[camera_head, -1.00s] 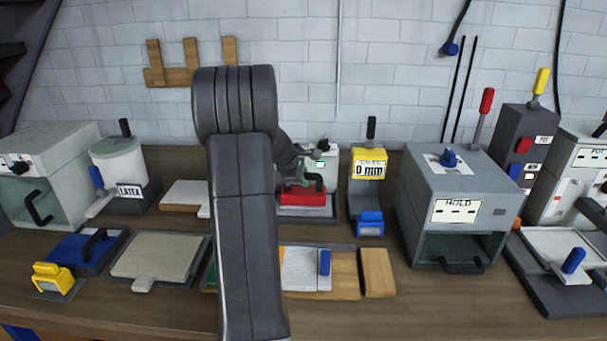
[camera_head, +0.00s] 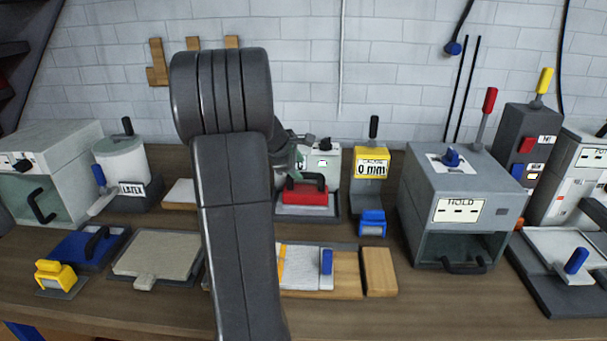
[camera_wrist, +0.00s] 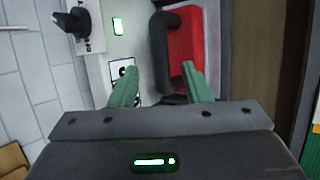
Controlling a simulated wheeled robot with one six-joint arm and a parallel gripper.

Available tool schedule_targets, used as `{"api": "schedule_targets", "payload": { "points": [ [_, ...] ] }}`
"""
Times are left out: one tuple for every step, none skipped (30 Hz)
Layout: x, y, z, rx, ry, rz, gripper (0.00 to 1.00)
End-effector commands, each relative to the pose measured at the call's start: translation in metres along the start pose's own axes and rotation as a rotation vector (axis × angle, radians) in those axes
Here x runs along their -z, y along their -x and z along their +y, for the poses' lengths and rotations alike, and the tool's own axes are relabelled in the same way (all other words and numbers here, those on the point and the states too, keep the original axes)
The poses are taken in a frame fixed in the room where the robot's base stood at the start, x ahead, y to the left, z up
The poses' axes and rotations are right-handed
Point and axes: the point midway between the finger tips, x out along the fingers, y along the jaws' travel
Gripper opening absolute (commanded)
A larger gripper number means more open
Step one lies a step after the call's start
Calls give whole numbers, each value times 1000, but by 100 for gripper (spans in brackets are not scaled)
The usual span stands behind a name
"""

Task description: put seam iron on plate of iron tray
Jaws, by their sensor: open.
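The seam iron (camera_head: 305,195), a red block with a black handle, sits on the pale plate of the dark iron tray (camera_head: 308,217), behind the middle of the bench. My gripper (camera_head: 298,160) is just behind and above the iron's handle, partly hidden by my arm. In the wrist view the red iron (camera_wrist: 196,38) and its black handle lie beyond the fingertips. My gripper (camera_wrist: 159,70) is open there, its green fingers apart with nothing held between them. The handle appears near the right finger; whether they touch cannot be told.
A white box with a green display (camera_head: 324,160) stands behind the iron. A yellow gauge (camera_head: 371,165) is to its right, and a grey press marked HOLD (camera_head: 458,205) further right. A wooden board (camera_head: 346,270) lies in front. My arm hides part of the bench.

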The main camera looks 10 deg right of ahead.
Motion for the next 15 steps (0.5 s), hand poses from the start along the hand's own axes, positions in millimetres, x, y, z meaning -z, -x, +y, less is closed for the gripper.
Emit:
{"api": "schedule_targets", "payload": {
  "points": [
    [1, 12, 1, -4, 1, 1, 44],
    [1, 18, 1, -5, 1, 2, 44],
    [0, 25, 0, -3, 1, 1, 44],
    [0, 30, 0, -3, 1, 1, 44],
    [1, 35, 1, -3, 0, 2, 44],
    [1, 40, 0, -2, 1, 1, 44],
    [1, 43, 0, -2, 1, 1, 44],
    [1, 46, 0, -2, 1, 1, 44],
    [0, 49, 0, -2, 0, 1, 44],
    [0, 51, 0, -1, 0, 0, 44],
    [0, 52, 0, -1, 0, 0, 44],
    [0, 53, 0, 0, 0, -1, 44],
    [0, 54, 0, 0, 1, -1, 44],
    [0, 54, 0, 0, 1, -1, 44],
    [0, 54, 0, 0, 1, -1, 44]
  ]
}}
